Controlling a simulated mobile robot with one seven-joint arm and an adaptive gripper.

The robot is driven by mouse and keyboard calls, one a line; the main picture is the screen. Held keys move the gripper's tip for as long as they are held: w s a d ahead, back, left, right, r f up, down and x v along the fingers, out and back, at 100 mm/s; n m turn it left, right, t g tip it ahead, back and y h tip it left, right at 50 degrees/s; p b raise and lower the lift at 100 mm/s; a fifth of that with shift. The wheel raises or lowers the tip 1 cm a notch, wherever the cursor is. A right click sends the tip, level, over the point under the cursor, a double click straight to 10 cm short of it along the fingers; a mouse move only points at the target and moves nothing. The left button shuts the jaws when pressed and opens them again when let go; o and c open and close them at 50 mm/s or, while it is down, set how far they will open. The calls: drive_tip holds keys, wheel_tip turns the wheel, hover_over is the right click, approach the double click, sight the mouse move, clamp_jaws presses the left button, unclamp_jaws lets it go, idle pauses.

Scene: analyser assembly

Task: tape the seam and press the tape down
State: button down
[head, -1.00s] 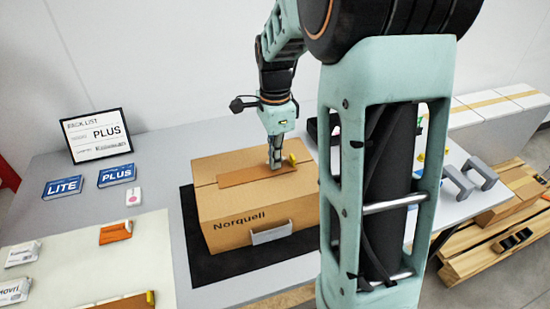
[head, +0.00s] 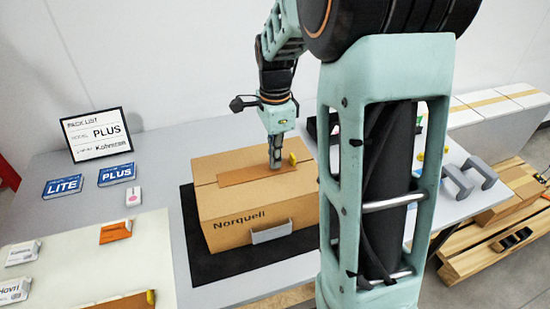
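The closed cardboard box marked "Norquell" (head: 252,234) stands on a black mat (head: 207,270). A brown tape strip (head: 240,177) lies along the middle of its top, over the seam. My gripper (head: 275,164) points straight down over the right half of the strip. Its fingers look shut together, with the tips at or just above the tape; I cannot tell whether they touch. Nothing shows between them. My arm hides the area right of the box.
A pack list sign (head: 97,135) reading PLUS stands at the back left. Blue LITE (head: 63,186) and PLUS (head: 117,175) boxes lie before it. A pale mat (head: 75,262) holds small packets. Grey handle-like parts (head: 470,178) sit at right, beyond my arm.

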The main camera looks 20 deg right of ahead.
drive_tip(key=shift+r+p, duration=2.05)
drive_tip(key=shift+r, duration=0.7)
